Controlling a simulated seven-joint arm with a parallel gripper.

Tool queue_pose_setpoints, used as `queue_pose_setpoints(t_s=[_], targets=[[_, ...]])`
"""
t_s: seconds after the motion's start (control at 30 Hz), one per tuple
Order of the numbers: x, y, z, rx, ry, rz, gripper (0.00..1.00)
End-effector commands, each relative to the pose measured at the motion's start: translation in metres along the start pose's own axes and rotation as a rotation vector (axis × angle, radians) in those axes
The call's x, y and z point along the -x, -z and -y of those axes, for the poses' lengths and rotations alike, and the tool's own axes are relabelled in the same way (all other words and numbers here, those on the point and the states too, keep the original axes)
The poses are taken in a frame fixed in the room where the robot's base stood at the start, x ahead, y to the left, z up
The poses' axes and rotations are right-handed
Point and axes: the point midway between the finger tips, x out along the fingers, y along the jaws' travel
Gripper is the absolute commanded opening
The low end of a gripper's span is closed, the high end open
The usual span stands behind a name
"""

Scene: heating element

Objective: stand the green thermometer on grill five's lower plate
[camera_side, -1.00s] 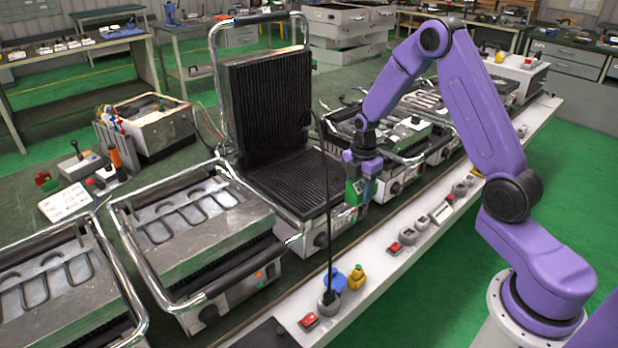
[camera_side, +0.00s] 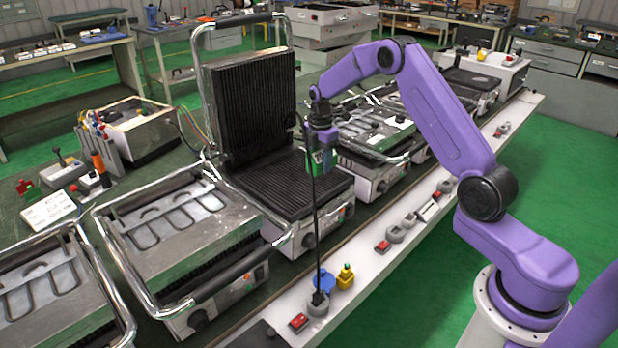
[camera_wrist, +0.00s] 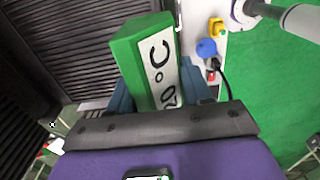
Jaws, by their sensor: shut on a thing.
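The green thermometer (camera_wrist: 130,58) has a white face with °C lettering. My gripper (camera_wrist: 155,95) is shut on it, with blue fingers on both sides. In the side view my gripper (camera_side: 327,160) holds the thermometer (camera_side: 312,168) above the right part of the open grill's lower plate. The gap below is hard to judge. The ribbed lower plate (camera_side: 283,187) is bare; the ribbed lid (camera_side: 250,105) stands upright behind it. In the wrist view the lower plate (camera_wrist: 75,40) lies left of the thermometer. No grill number is readable.
Closed grills stand on the left (camera_side: 180,225) and right (camera_side: 370,135). A black cord hangs in front of the open grill to a socket (camera_side: 317,303) on the white ledge. A blue plug (camera_side: 324,281) and yellow plug (camera_side: 345,278) sit beside it.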

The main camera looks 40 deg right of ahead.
Motion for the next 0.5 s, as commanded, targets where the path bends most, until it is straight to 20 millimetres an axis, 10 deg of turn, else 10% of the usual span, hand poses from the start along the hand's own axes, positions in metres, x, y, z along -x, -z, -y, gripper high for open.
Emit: queue_pose_setpoints(t_s=[0.5], targets=[[-0.054, -0.009, -0.047, 0.0, 0.0, 0.0, 0.14]])
